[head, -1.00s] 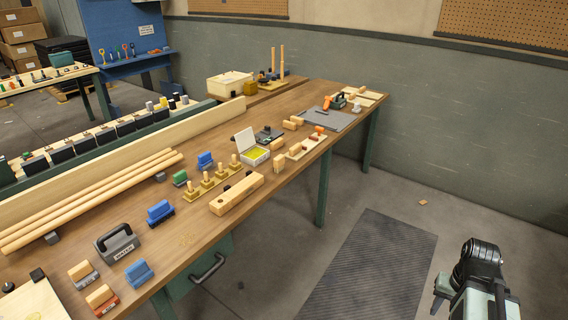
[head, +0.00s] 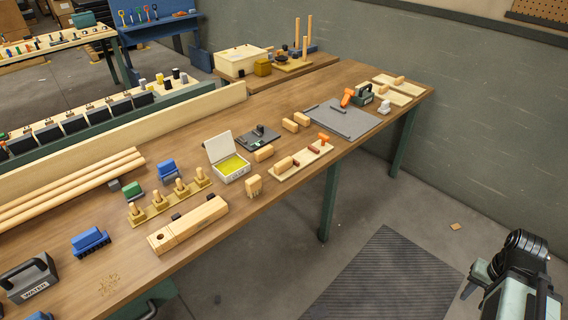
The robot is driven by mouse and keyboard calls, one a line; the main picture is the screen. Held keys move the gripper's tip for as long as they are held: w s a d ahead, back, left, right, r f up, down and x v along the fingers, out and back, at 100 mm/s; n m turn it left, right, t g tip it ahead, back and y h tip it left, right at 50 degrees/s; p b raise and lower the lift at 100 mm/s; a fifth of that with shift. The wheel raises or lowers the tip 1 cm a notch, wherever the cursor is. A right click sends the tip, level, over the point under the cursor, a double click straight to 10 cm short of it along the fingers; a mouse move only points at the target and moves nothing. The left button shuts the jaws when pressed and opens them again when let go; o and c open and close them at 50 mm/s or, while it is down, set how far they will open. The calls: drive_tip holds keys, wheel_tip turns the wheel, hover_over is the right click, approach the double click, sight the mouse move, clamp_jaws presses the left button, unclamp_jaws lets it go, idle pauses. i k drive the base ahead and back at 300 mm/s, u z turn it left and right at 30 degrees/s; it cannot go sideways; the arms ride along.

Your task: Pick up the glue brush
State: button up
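I cannot single out the glue brush for certain. A small wooden block with short prongs or bristles below (head: 253,187) stands near the bench's front edge, just in front of the open white glue box (head: 229,168) with yellow inside. A pale tray (head: 289,173) to the right of it holds wooden and red-brown handled pieces, and one of these could also be a brush. My folded arm shows at the lower right, with what looks like my gripper (head: 474,279) at its left side. It is over the floor, well away from the bench, and its fingers cannot be made out.
The long wooden bench (head: 110,243) carries stamps, a long wooden block (head: 188,224), a peg rack (head: 160,207), a grey mat (head: 350,122) and a water carrier (head: 32,284). A green bench leg (head: 328,195) stands below. The floor around the dark ribbed mat (head: 370,280) is mostly clear.

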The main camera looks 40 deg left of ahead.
sight(253, 185)
drive_tip(key=i, duration=1.6)
drive_tip(key=u, duration=4.5)
drive_tip(key=i, duration=1.05)
drive_tip(key=z, duration=0.1)
